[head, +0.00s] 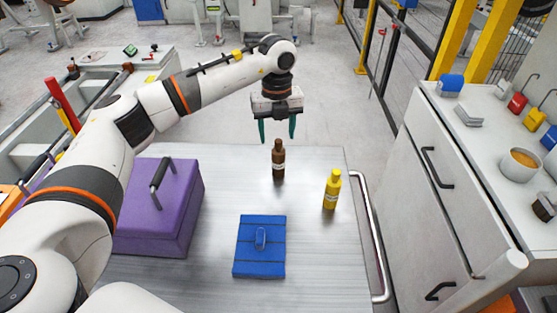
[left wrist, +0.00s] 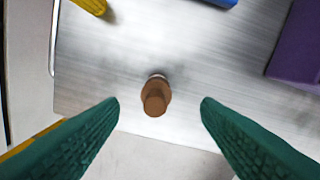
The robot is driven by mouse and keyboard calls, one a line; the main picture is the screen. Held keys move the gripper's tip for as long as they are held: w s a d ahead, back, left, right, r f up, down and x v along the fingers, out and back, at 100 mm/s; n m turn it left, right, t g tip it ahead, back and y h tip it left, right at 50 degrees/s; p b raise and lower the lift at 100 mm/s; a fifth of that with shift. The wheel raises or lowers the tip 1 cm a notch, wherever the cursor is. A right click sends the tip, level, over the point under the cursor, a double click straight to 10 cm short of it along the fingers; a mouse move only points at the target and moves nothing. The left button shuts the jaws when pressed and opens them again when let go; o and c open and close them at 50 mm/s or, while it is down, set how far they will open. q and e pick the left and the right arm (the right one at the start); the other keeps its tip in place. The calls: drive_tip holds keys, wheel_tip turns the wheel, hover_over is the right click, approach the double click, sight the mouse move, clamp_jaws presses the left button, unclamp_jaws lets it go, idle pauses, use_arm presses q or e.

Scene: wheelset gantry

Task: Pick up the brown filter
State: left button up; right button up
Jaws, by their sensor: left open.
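The brown filter (head: 278,161), a bottle-shaped thing with a pale label band, stands upright near the far edge of the metal cart top (head: 200,280). My left gripper (head: 277,130) points down above it, with its green fingers apart and empty. In the left wrist view the brown filter (left wrist: 156,97) is seen from its top end, between the open fingers (left wrist: 160,104) in the picture, with no finger touching it. My right gripper is not in view.
A yellow bottle (head: 332,190) stands right of the brown filter. A blue flat case (head: 259,256) lies nearer, and a purple box (head: 165,217) with a handle stands at left. A rail (head: 372,235) edges the cart's right side, beside a grey cabinet (head: 445,180).

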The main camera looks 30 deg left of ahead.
sight(278, 151)
use_arm(q)
wheel_tip(278, 151, down, 3)
drive_tip(key=shift+w+r, duration=0.1)
drive_tip(key=shift+r, duration=0.05)
wheel_tip(278, 151, down, 4)
drive_tip(key=shift+w+d+f+p, duration=0.1)
drive_tip(key=shift+w+f+p, duration=0.1)
drive_tip(key=shift+p, duration=0.8)
drive_tip(key=shift+f, duration=0.4)
